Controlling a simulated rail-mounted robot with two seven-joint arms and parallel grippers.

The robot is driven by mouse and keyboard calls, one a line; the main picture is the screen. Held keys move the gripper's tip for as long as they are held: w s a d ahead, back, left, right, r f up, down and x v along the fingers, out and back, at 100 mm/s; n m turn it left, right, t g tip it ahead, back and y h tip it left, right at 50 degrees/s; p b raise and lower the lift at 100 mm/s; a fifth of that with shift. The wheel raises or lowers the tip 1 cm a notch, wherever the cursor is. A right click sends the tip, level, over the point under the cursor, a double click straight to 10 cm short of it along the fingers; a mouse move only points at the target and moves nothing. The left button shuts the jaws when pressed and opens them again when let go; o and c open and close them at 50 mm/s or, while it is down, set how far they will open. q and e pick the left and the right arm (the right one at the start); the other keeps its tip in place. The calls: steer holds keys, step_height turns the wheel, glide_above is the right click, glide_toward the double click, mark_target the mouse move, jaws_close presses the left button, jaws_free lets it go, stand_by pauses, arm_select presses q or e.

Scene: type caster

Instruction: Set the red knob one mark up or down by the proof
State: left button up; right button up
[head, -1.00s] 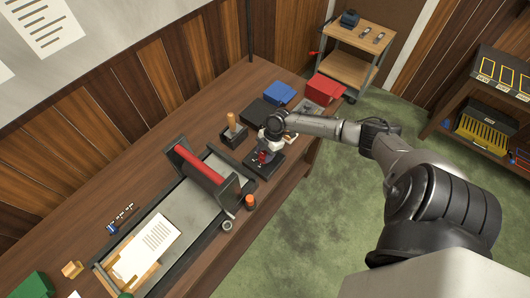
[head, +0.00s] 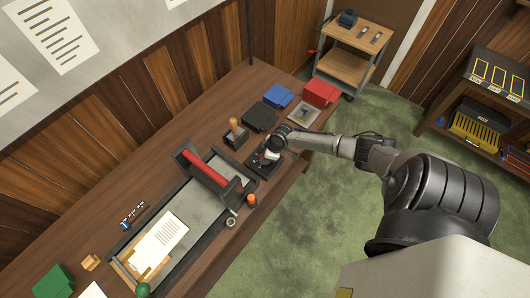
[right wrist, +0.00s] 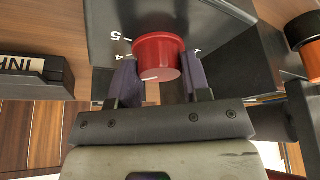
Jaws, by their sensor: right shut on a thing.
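The red knob (right wrist: 158,57) sits on a dark box (right wrist: 220,35) with white marks, of which 4 and 5 are readable beside it. My right gripper (right wrist: 160,78) is shut on the knob, one finger on each side, in the right wrist view. In the head view my right gripper (head: 267,157) is over the dark box at the table's right part; the knob is too small to read there. A printed sheet (head: 160,246) lies on the press bed at the lower left; I cannot tell whether it is the proof. My left gripper is not in view.
A press with a red roller (head: 205,170) stands left of the gripper, with an orange-capped item (head: 250,200) close by. A wooden-handled tool (head: 235,130) and blue (head: 278,96) and red (head: 321,91) boxes stand behind. An ink-labelled block (right wrist: 32,72) is at left.

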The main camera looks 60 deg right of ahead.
steer(key=shift+m+p, duration=0.4)
steer(key=shift+m, duration=0.1)
steer(key=o, duration=0.9)
steer(key=shift+a+p+v, duration=0.2)
steer(key=shift+p+v, duration=0.3)
steer(key=shift+v, duration=6.4)
steer(key=shift+s, duration=0.15)
